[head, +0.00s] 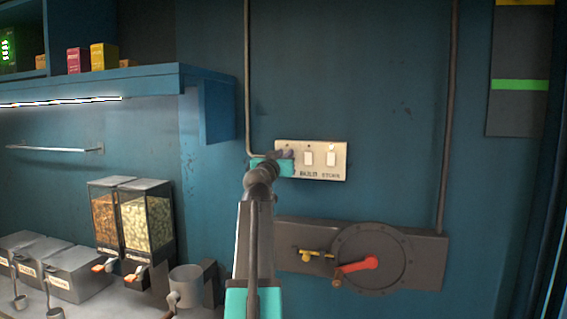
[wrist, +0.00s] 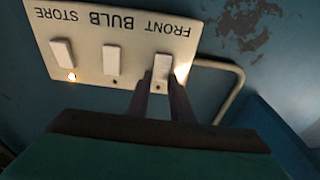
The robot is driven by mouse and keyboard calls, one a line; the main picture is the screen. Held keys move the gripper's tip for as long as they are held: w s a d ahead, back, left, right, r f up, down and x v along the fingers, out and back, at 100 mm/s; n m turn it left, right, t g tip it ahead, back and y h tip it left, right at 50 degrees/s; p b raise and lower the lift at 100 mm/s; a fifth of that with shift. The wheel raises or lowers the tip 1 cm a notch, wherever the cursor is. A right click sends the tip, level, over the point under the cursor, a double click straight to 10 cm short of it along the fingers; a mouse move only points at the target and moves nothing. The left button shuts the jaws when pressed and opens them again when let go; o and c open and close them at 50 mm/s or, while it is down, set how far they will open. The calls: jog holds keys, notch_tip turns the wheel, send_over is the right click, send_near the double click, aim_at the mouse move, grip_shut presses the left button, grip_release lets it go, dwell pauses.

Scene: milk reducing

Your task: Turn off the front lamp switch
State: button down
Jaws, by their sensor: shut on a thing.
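A pale switch panel (head: 341,172) is on the blue wall, with three white rocker switches labelled FRONT, BULB and STORE. In the wrist view the panel (wrist: 88,35) appears upside down. The front lamp switch (wrist: 162,67) is at its right end there. My gripper (wrist: 162,86) has its two dark fingers at either side of this switch and is shut on it. In the head view my gripper (head: 286,158) covers the panel's left end and hides the front switch. The switch's exact tilt is hard to tell.
A small light glows by the store switch (wrist: 62,53); a bright patch shows beside the front switch. The bulb switch (head: 308,158) is close by. Below are a dark plate with a red lever (head: 360,264) and dispensers (head: 147,222) at left. A conduit (wrist: 236,85) runs beside the panel.

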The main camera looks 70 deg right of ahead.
jog(key=shift+f+h+b, duration=0.25)
jog(key=shift+h+b, duration=0.55)
jog(key=shift+b, duration=4.3)
jog(key=c, duration=1.6)
grip_release()
jog(key=shift+a, duration=0.1)
jog(key=shift+o, duration=0.2)
jog(key=shift+a, duration=0.1)
jog(key=b+v, duration=0.1)
jog(key=v, duration=1.2)
jog(key=shift+a+b, duration=0.3)
jog(key=shift+f, duration=0.1)
